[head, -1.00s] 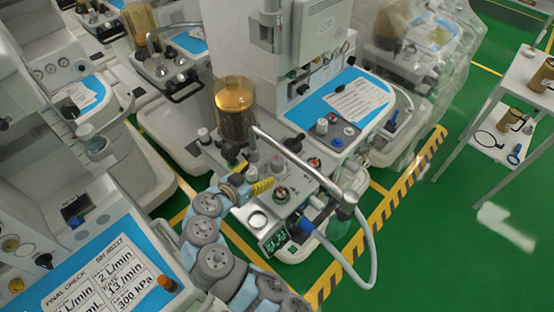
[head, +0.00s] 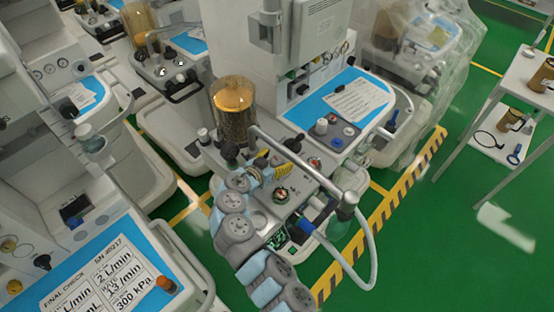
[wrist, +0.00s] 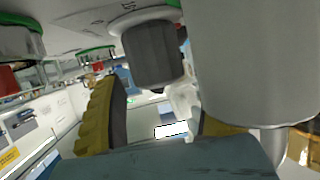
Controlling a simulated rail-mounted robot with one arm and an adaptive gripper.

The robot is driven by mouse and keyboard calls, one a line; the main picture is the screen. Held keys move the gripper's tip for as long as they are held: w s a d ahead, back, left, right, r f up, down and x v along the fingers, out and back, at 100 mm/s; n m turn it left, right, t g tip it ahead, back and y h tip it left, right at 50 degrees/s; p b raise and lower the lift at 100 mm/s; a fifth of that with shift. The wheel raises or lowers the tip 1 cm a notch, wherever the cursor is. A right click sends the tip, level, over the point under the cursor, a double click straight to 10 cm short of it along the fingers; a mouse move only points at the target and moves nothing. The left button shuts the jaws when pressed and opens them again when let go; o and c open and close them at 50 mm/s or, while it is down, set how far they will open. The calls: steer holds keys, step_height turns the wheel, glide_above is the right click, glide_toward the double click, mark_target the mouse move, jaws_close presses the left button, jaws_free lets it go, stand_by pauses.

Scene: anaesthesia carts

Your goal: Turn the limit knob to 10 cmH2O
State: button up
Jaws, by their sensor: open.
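A dark grey faceted knob (wrist: 152,52) with a pale collar fills the upper middle of the wrist view. I take it for the limit knob, but no scale or number is readable on it. My gripper (wrist: 165,118) is open, its yellow ribbed fingers apart below the knob, left and right of its line. I cannot tell whether either finger touches it. In the head view my gripper (head: 279,171) is small and yellow, over the middle cart's front block. My wrist and arm hide part of that block, and the knob is not clear there.
A large grey cylinder (wrist: 250,60) stands close on the right in the wrist view. In the head view an amber-topped canister (head: 234,108) stands behind my gripper, and a grey tube arm (head: 300,165) with a hose (head: 366,250) crosses at right.

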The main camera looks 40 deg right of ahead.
steer(key=shift+c, duration=0.3)
steer(key=c, duration=1.1)
steer(key=shift+n+t, duration=0.4)
steer(key=shift+t, duration=0.1)
steer(key=shift+c, duration=0.2)
steer(key=shift+s+d+n+t+y+p, duration=0.1)
steer(key=shift+n+t+y+p, duration=0.3)
steer(key=shift+n+t+p, duration=0.15)
steer(key=n+t+y+p, duration=0.2)
steer(key=n+t+p, duration=0.1)
steer(key=shift+r, duration=0.15)
steer(key=n+t+y+p, duration=0.1)
steer(key=p, duration=0.2)
steer(key=shift+n+t, duration=0.25)
steer(key=shift+n, duration=0.1)
steer(key=shift+n+t+y+p, duration=0.4)
steer(key=shift+n+y+p, duration=0.1)
steer(key=shift+p, duration=0.4)
steer(key=shift+f+p, duration=0.25)
steer(key=shift+p, duration=0.05)
